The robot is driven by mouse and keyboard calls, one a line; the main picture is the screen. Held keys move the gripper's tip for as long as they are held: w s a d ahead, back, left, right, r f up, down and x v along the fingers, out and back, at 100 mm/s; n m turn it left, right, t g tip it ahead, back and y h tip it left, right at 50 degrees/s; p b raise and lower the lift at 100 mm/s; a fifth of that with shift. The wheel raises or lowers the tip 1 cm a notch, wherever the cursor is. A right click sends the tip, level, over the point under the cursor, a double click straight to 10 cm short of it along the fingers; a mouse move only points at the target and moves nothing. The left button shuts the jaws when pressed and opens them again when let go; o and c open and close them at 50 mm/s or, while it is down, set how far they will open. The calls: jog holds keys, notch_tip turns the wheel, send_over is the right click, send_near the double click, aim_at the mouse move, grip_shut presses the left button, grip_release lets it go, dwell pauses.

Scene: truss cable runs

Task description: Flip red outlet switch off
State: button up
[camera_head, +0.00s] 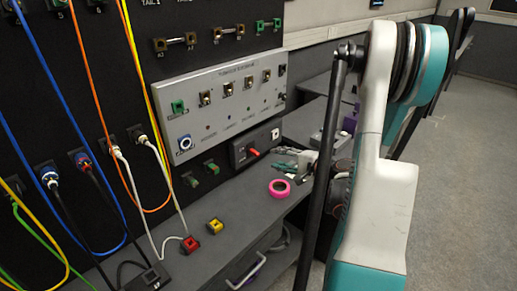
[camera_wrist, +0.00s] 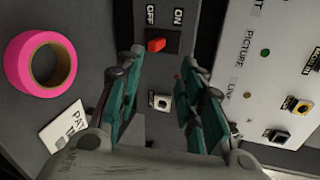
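The red outlet switch (camera_head: 253,152) is on a dark grey box low on the black panel. In the wrist view the red switch (camera_wrist: 156,44) sits in a black plate under the OFF and ON labels, closer to the OFF side; its tilt is hard to judge. My gripper (camera_wrist: 163,62) is open and empty, with its teal-padded fingers apart and pointing toward the switch plate. The switch shows between and beyond the fingertips; I see no contact. In the head view my gripper (camera_head: 297,163) is to the right of the box, partly hidden by my arm.
A pink tape roll (camera_head: 279,188) lies on the grey shelf below; it also shows in the wrist view (camera_wrist: 15,64). Above the box is a light grey panel (camera_head: 215,118) with connectors and switches. Red (camera_head: 189,244) and yellow (camera_head: 214,226) blocks and several cables are at left.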

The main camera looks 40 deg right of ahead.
aim_at(256, 152)
jog(key=w+f+m, duration=0.1)
jog(key=w+m, duration=0.2)
jog(key=m, duration=0.2)
jog(key=w+f+m+g, duration=0.1)
jog(key=w+m, duration=0.3)
jog(key=m, duration=0.1)
jog(key=w+f+m, duration=0.1)
jog(key=w+m, duration=0.3)
jog(key=m, duration=0.2)
jog(key=shift+a, duration=0.4)
jog(key=shift+c, duration=0.2)
grip_shut()
